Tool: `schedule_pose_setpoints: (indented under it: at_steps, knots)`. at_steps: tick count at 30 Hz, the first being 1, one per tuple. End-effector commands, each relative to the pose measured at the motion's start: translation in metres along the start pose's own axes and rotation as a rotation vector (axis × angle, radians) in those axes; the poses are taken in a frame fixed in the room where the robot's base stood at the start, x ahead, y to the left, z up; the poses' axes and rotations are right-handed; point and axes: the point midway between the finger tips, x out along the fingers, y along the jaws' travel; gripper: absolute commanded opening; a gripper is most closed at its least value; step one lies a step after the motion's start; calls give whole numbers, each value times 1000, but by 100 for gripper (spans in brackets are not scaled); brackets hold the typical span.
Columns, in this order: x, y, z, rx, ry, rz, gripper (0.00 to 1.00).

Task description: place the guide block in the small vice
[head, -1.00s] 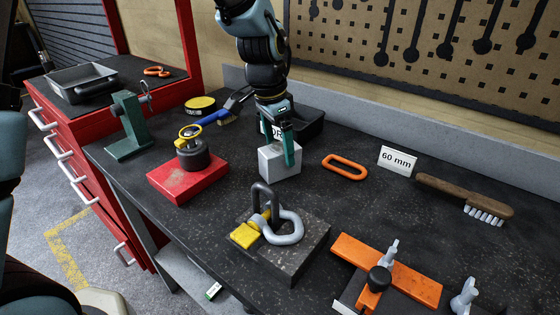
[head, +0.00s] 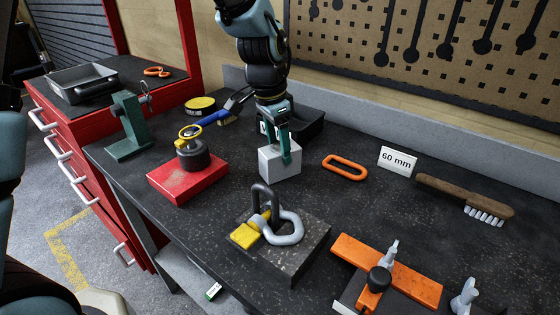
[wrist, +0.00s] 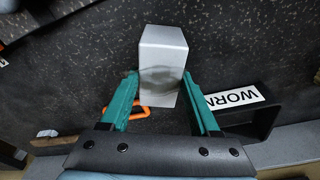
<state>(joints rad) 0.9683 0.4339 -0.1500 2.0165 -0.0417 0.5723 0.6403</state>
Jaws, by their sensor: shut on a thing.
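The guide block, seemingly the plain light-grey block (head: 279,162), stands upright on the dark bench, left of the orange ring. In the wrist view the block (wrist: 163,58) lies between my two green fingers. My gripper (head: 283,156) points down over it and is shut on it, with the fingertips against its sides. The block's base appears still on the bench. I cannot tell for sure which thing is the small vice; an orange fixture (head: 410,284) with a black knob and a metal bolt stands at the front right.
A red block (head: 172,184) with a yellow-ringed black part is to the left. A dark block (head: 296,259) with a shackle stands in front. A black bin (head: 314,126) is close behind. An orange ring (head: 345,168), a "60 mm" sign (head: 397,161) and a brush (head: 450,190) lie right.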

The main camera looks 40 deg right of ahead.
Motion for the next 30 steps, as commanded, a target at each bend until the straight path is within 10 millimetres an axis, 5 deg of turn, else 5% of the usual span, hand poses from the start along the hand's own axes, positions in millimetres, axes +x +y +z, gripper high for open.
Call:
schedule_pose_setpoints:
  at_steps: [5, 22, 30]
  knots:
    - [0, 0, 0, 0, 0, 0, 0]
    - [-3, 0, -2, 1, 3, -2, 0]
    - [-35, -2, -7, 0, 8, -6, 0]
